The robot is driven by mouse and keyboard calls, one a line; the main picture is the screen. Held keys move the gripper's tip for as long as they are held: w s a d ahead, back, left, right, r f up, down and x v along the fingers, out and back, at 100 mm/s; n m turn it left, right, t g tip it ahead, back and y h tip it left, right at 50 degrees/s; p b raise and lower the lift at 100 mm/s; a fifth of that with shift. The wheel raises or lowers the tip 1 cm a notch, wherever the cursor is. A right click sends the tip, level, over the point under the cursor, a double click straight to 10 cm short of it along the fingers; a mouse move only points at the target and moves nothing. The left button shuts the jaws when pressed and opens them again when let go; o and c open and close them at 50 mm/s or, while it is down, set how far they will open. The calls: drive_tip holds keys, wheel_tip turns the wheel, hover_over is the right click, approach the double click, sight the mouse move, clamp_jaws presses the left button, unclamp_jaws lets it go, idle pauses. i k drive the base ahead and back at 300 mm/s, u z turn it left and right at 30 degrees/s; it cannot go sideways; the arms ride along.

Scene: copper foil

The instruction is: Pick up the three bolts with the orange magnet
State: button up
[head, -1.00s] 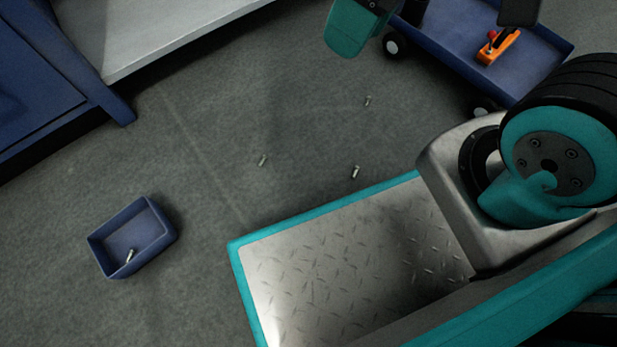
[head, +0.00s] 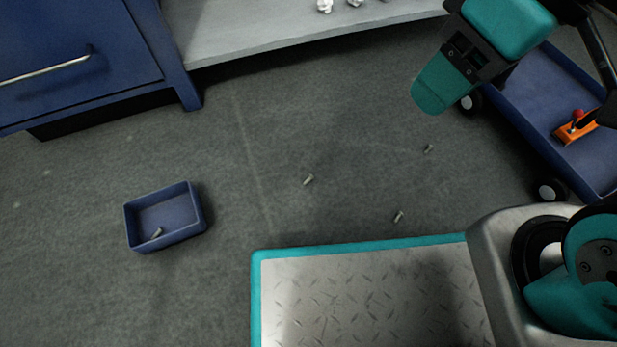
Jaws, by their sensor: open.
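The rest of my gripper is cut off or hidden by my teal arm. Three small metal bolts lie apart on the floor: one left (head: 308,180), one near my base (head: 398,216) and one farther back (head: 428,148). A similar small bolt (head: 156,233) lies in the blue bin (head: 200,213).
A blue cabinet (head: 80,60) stands at the upper left. A pale shelf (head: 270,35) beside it holds small whitish pieces (head: 325,5). The cart has wheels (head: 550,190). The grey floor is clear around the bolts and bin.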

sight(584, 125)
drive_tip(key=z, duration=1.4)
